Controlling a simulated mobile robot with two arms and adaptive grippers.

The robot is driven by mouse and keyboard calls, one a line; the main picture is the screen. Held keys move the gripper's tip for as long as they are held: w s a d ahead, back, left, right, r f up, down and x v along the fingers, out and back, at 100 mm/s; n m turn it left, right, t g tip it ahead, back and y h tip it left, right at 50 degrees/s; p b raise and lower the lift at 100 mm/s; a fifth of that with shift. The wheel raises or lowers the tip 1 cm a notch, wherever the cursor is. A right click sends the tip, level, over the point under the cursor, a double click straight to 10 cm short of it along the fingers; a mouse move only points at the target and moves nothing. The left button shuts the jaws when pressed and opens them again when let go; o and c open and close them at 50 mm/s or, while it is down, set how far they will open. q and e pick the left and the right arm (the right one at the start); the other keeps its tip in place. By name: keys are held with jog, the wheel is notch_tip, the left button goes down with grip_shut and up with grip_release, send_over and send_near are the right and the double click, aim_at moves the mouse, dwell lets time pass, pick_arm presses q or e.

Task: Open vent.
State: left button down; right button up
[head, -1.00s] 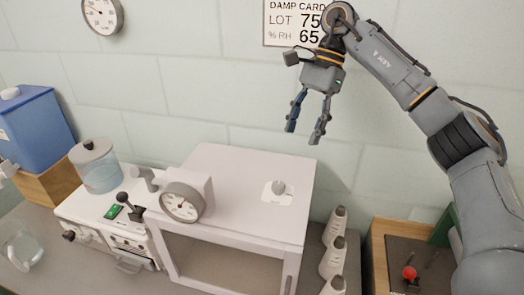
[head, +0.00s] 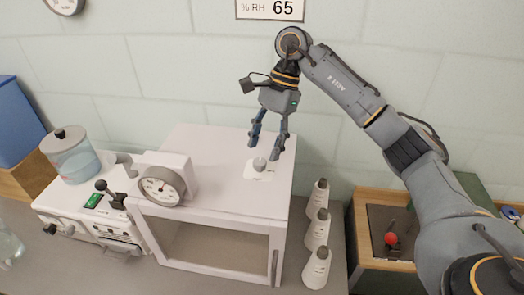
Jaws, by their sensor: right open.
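The likely vent is a small grey knob (head: 259,164) on a white plate, on top of the white cabinet (head: 215,180). I cannot tell whether it is open or closed. My right gripper (head: 264,153) is open and empty, fingers pointing down. In the picture its fingertips lie just above and either side of the knob; it appears apart from it, though the exact height is hard to judge. My left gripper is out of view.
A dial gauge (head: 161,186) stands at the cabinet's left front. A white machine (head: 85,215) with a water tank (head: 70,156) is to the left. Several white cones (head: 317,228) stand right of the cabinet. A wooden box with a red-knobbed lever (head: 391,239) is further right.

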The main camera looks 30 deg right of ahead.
aim_at(260, 165)
jog(key=shift+s+a+f, duration=0.15)
jog(key=shift+a+f, duration=0.1)
jog(key=shift+f, duration=0.3)
jog(key=shift+p+x, duration=0.35)
jog(key=shift+x, duration=0.45)
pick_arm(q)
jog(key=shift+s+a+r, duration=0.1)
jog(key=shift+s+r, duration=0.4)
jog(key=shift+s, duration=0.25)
pick_arm(e)
jog(key=shift+c, duration=0.4)
grip_shut()
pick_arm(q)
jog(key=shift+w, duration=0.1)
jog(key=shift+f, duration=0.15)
